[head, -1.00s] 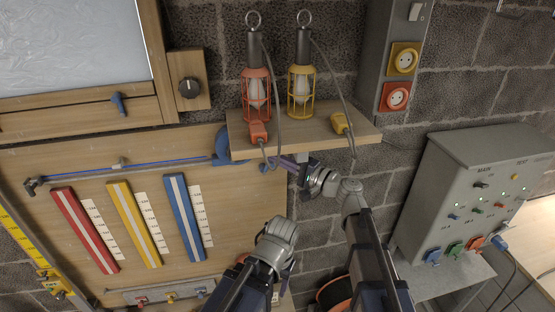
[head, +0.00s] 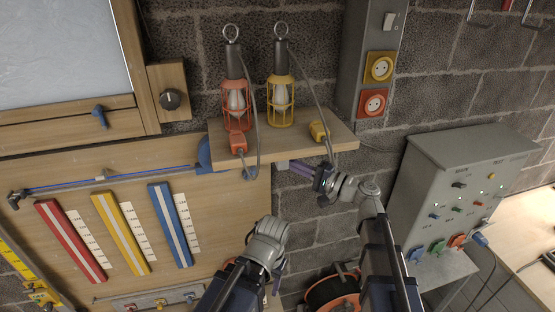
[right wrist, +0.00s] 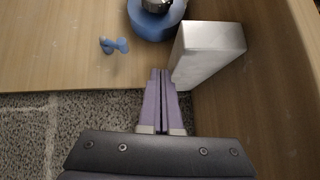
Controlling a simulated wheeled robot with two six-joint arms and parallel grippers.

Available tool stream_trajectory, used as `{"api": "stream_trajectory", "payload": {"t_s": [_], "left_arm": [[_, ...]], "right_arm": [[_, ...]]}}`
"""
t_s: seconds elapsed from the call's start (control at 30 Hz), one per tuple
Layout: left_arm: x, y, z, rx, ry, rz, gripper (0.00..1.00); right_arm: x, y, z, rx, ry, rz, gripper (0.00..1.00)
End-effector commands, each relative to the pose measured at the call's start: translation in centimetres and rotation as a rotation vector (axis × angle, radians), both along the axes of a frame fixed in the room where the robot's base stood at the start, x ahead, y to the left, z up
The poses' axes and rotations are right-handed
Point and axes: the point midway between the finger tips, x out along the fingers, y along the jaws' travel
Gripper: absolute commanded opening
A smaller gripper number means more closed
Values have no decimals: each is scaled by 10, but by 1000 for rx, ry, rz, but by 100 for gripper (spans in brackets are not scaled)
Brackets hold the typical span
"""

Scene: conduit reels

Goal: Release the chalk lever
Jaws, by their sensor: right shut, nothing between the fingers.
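A blue wing-shaped lever (right wrist: 113,45) shows on the wooden board in the right wrist view, left of a round blue reel (right wrist: 156,20) with a metal knob. I take this wing to be the chalk lever. In the head view a small blue piece (head: 248,175) shows just below the shelf, and the reel (head: 205,155) is partly hidden by the shelf. My right gripper (right wrist: 161,72) is shut and empty, its purple fingers apart from the lever and close to a pale block (right wrist: 208,52). My left wrist is low in the head view; its fingers are hidden.
A wooden shelf (head: 290,143) with a red lamp (head: 236,102) and a yellow lamp (head: 281,98) overhangs my right gripper (head: 298,166). A blue chalk line (head: 110,179) crosses the board. A grey control box (head: 465,185) stands at the right.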

Motion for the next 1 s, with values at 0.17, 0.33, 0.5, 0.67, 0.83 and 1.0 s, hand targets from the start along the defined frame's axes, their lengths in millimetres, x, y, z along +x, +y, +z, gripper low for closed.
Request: {"api": "stream_trajectory", "payload": {"t_s": [0.17,0.33,0.5,0.67,0.83,1.0], "left_arm": [[0,0,6,-1,0,3,60],[0,0,7,-1,0,4,60],[0,0,7,-1,0,4,60],[0,0,7,-1,0,4,60],[0,0,7,-1,0,4,60],[0,0,7,-1,0,4,60]], "right_arm": [[-11,-20,6,0,0,-2,0],[-15,-28,7,0,0,-1,0],[-15,-29,7,0,1,0,0],[-15,-29,7,0,0,0,0],[-26,-21,-13,-102,7,24,0],[-58,-15,-83,-441,37,108,0]]}}
